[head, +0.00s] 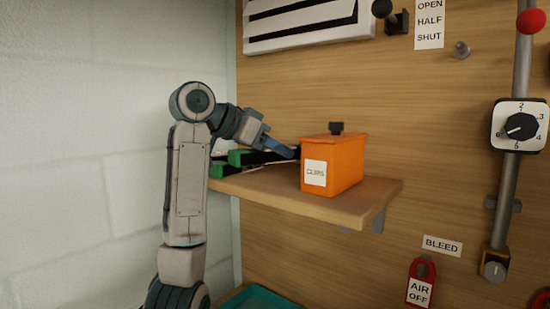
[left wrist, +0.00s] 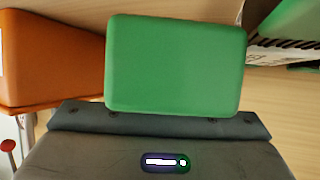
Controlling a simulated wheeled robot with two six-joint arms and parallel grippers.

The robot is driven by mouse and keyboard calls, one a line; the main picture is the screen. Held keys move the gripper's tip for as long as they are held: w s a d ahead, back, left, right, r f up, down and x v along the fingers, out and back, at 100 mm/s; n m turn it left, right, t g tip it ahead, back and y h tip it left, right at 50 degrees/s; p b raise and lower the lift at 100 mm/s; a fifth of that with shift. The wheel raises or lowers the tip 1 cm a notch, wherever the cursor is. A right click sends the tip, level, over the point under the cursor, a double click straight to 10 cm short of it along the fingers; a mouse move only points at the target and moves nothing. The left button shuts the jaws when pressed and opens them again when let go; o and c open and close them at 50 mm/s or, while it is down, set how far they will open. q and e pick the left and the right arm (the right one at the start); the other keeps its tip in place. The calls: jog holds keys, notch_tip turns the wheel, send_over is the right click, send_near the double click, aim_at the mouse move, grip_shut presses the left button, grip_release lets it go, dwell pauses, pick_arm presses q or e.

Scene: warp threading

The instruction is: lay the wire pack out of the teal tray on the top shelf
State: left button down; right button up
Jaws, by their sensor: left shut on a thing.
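My left gripper (head: 290,152) reaches over the wooden top shelf (head: 270,194), just left of an orange box. It is shut on the wire pack, a green block (left wrist: 176,64) that fills the middle of the left wrist view. In the head view, green-ended dark pieces (head: 240,157) show low over the shelf, partly behind my arm. I cannot tell there whether the held pack touches the shelf. The teal tray (head: 262,297) shows only by its rim at the bottom edge, below the shelf. My right gripper is not in view.
The orange box (head: 345,165), with a white label and dark knob, stands on the shelf; it also shows in the left wrist view (left wrist: 50,55). A striped white thing (left wrist: 285,48) and more green lie right of the held pack. The shelf's front right is clear. A wall stands left.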

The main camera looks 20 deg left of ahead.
aim_at(246, 150)
pick_arm(q)
jog(key=shift+s+f, duration=0.1)
jog(key=shift+f, duration=0.35)
jog(key=shift+s+f+p, duration=0.1)
jog(key=shift+f+p, duration=0.25)
jog(key=shift+p, duration=0.1)
jog(key=shift+s+f, duration=0.1)
jog(key=shift+f, duration=0.45)
jog(key=c, duration=1.2)
grip_release()
jog(key=shift+f, duration=0.1)
jog(key=shift+c, duration=0.2)
jog(key=o, duration=0.4)
jog(key=shift+s+a+b, duration=0.15)
jog(key=shift+a+b, duration=0.1)
jog(key=shift+b, duration=0.05)
jog(key=b+v, duration=0.4)
jog(key=v, duration=0.2)
jog(key=shift+s+a, duration=0.15)
jog(key=shift+s, duration=0.1)
jog(key=p+v, duration=0.1)
jog(key=v, duration=0.1)
jog(key=r+p+v, duration=0.1)
jog(key=v, duration=0.1)
jog(key=shift+s+a+r, duration=0.1)
jog(key=shift+s+a, duration=0.15)
jog(key=shift+s, duration=0.1)
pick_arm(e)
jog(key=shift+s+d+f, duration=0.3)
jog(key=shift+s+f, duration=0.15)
